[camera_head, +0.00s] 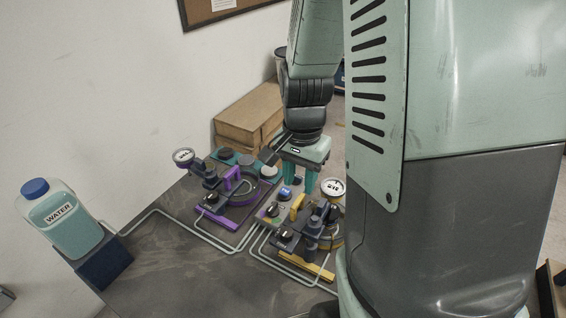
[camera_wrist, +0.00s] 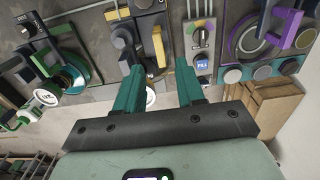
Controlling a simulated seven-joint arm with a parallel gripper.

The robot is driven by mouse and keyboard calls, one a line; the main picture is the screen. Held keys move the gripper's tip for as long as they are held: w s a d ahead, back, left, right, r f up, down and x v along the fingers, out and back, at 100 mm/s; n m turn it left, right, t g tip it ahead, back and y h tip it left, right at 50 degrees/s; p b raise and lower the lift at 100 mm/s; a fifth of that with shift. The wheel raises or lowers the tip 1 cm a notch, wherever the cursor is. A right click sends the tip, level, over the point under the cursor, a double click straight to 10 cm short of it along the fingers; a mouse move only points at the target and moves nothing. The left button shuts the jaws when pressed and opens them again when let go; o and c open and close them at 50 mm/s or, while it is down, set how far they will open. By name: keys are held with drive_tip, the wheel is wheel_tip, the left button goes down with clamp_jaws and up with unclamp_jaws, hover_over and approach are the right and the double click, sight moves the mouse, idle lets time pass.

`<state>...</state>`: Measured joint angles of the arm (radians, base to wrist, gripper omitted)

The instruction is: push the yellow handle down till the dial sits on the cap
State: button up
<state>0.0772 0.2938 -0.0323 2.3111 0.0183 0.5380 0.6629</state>
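The yellow handle (camera_head: 297,207) stands as a curved bar on the yellow lever frame (camera_head: 308,265); it also shows in the wrist view (camera_wrist: 159,45). The frame's white round dial (camera_head: 334,187) is to the right of the handle; in the wrist view a bit of the white dial (camera_wrist: 151,96) shows beside my left finger. I cannot make out the cap for certain. My gripper (camera_head: 298,187) points down above and behind the handle.
A purple lever frame (camera_head: 232,212) with its own dial (camera_head: 183,155) is to the left. A green-handled frame (camera_wrist: 62,60) shows in the wrist view. A control box (camera_wrist: 201,38) has a blue button. A water bottle (camera_head: 60,222) and cardboard boxes (camera_head: 248,116) stand nearby.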

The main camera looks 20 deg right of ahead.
sight(298, 200)
wheel_tip(298, 200, down, 5)
drive_tip(key=shift+f, duration=0.1)
idle(0.3)
clamp_jaws()
